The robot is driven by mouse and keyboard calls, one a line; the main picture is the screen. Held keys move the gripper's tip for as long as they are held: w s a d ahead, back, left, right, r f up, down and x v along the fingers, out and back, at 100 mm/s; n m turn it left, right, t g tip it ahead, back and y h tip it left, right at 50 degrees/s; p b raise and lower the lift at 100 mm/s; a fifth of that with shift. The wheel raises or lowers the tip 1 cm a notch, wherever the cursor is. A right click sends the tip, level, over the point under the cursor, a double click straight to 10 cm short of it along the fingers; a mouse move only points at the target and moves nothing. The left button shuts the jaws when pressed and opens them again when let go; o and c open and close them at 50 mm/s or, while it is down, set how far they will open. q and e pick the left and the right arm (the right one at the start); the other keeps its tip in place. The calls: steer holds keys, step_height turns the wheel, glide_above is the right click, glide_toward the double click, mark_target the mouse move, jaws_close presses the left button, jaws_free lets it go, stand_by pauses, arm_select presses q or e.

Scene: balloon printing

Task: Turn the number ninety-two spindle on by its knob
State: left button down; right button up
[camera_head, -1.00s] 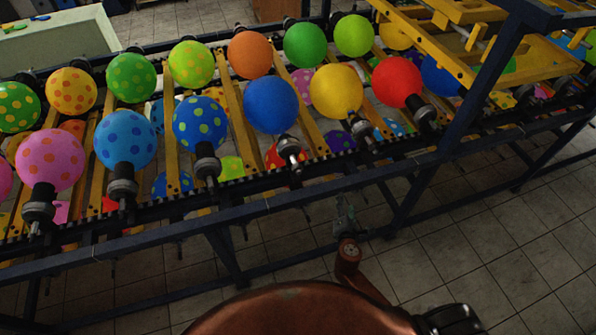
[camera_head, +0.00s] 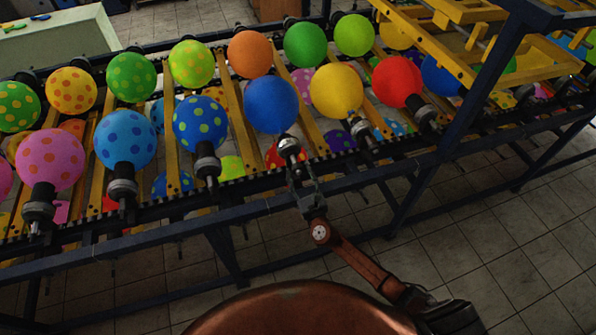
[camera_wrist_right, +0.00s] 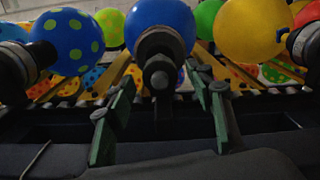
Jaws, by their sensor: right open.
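A plain blue balloon (camera_head: 271,103) sits on a spindle in the front row. The spindle's knob end (camera_head: 289,146) points toward me, and it also shows in the right wrist view as a dark hub with a bolt-like knob (camera_wrist_right: 160,75). My right gripper (camera_head: 298,172) is just in front of this knob. In the right wrist view the green fingers of the right gripper (camera_wrist_right: 165,112) are spread apart, one to each side below the knob, with nothing between them. No spindle number is readable. My left gripper is not in view.
Neighbouring front-row spindles carry a spotted blue balloon (camera_head: 200,123) at left and a yellow balloon (camera_head: 337,91) at right. A dark blue rail (camera_head: 190,227) runs along the front of the rack below the gripper. Tiled floor (camera_head: 500,240) lies open in front.

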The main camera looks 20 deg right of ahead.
steer(key=shift+w, duration=0.9)
steer(key=shift+c, duration=0.3)
steer(key=c, duration=1.1)
